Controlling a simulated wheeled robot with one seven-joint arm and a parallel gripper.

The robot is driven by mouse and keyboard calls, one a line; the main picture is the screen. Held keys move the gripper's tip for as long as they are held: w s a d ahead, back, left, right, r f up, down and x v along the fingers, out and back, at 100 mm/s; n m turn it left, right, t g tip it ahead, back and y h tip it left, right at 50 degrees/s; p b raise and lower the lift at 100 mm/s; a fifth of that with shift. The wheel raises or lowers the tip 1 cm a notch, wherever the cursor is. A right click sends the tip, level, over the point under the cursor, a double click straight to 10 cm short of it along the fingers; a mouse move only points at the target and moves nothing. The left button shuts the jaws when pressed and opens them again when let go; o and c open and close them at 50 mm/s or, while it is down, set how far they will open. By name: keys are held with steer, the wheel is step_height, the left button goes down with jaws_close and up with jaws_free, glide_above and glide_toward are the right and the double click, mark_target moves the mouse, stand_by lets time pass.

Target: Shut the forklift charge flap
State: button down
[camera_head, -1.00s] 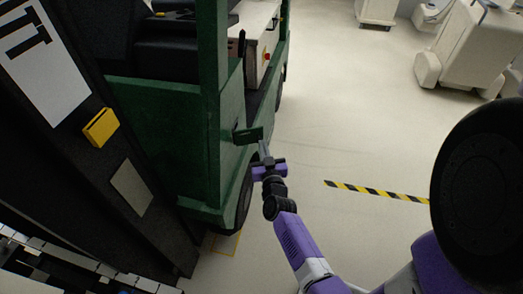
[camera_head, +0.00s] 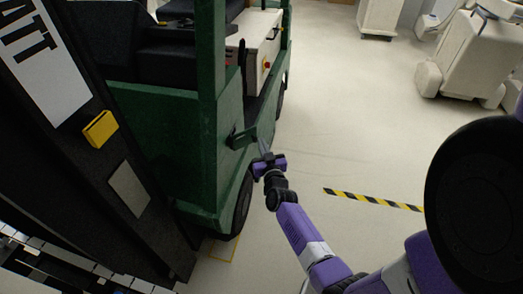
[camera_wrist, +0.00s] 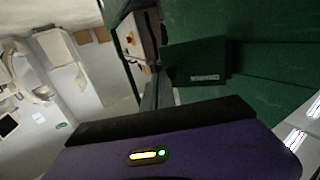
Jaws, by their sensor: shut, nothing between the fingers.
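The forklift (camera_head: 170,140) is dark green and fills the left of the head view. In the wrist view the flap (camera_wrist: 195,63) shows a small pale label and stands at an angle to the green body. My gripper (camera_head: 263,148) is shut and empty, with its fingertips close beside the flap's outer end. In the wrist view the fingers (camera_wrist: 156,92) lie by the flap's left edge. I cannot tell whether they touch it.
A black mast with a yellow block (camera_head: 101,128) stands at the left. A striped yellow and black floor strip (camera_head: 372,199) lies to the right. White covered carts (camera_head: 463,55) stand at the back right. The floor between is clear.

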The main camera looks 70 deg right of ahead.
mark_target(256, 130)
steer(key=x, duration=0.8)
steer(key=shift+r, duration=0.15)
steer(key=shift+w, duration=0.2)
stand_by(1.4)
